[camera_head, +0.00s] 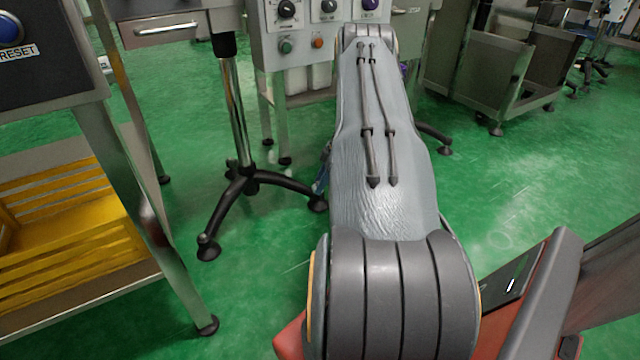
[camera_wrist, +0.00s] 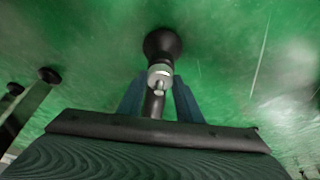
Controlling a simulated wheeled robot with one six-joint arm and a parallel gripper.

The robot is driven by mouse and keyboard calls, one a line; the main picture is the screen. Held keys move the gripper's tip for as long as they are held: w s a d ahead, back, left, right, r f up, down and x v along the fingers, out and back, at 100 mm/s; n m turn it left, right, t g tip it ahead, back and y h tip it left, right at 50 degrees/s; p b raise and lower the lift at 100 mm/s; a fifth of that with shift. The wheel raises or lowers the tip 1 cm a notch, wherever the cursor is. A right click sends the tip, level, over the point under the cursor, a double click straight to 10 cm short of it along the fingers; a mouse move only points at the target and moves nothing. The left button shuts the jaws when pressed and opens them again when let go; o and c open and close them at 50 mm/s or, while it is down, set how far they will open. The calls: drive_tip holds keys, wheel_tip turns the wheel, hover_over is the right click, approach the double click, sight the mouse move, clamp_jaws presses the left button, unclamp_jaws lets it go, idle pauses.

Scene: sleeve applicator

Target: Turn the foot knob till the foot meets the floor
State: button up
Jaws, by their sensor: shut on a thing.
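In the wrist view, a black round foot (camera_wrist: 163,43) shows at the top centre, against the green floor. A silver knob (camera_wrist: 160,76) sits on its stem, with a dark stem part below it in the picture. My gripper (camera_wrist: 159,88) has its two blue fingers on either side of the knob and stem and is shut on the knob. I cannot tell whether the foot touches the floor or a gap is left.
A black-legged stand (camera_head: 240,180) is left of my arm. A steel table (camera_head: 110,170) with a yellow crate (camera_head: 70,235) is at the left. A control cabinet (camera_head: 280,50) stands behind, and a steel cart (camera_head: 470,80) at the right. Green floor is open right of my arm.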

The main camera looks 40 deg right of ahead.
drive_tip(key=shift+r+m+p, duration=0.1)
drive_tip(key=shift+m+p, duration=0.2)
drive_tip(key=shift+p, duration=0.05)
drive_tip(key=m+h+p, duration=0.1)
drive_tip(key=m+p, duration=0.1)
drive_tip(key=p, duration=0.1)
drive_tip(key=shift+s+a+r+t, duration=0.1)
drive_tip(key=shift+s+t, duration=0.05)
drive_tip(key=shift+t, duration=0.25)
drive_tip(key=m+h+p, duration=0.1)
drive_tip(key=m+p, duration=0.2)
drive_tip(key=shift+t, duration=0.3)
drive_tip(key=shift+f+m+p, duration=0.2)
drive_tip(key=shift+m+p, duration=0.15)
drive_tip(key=shift+m, duration=0.05)
drive_tip(key=o, duration=1)
drive_tip(key=shift+o, duration=0.2)
drive_tip(key=shift+r, duration=0.1)
drive_tip(key=a+p+v, duration=0.1)
drive_tip(key=p+v, duration=0.2)
drive_tip(key=v, duration=0.4)
drive_tip(key=shift+s+d+r, duration=0.2)
drive_tip(key=shift+d+r, duration=0.05)
drive_tip(key=shift+d, duration=0.2)
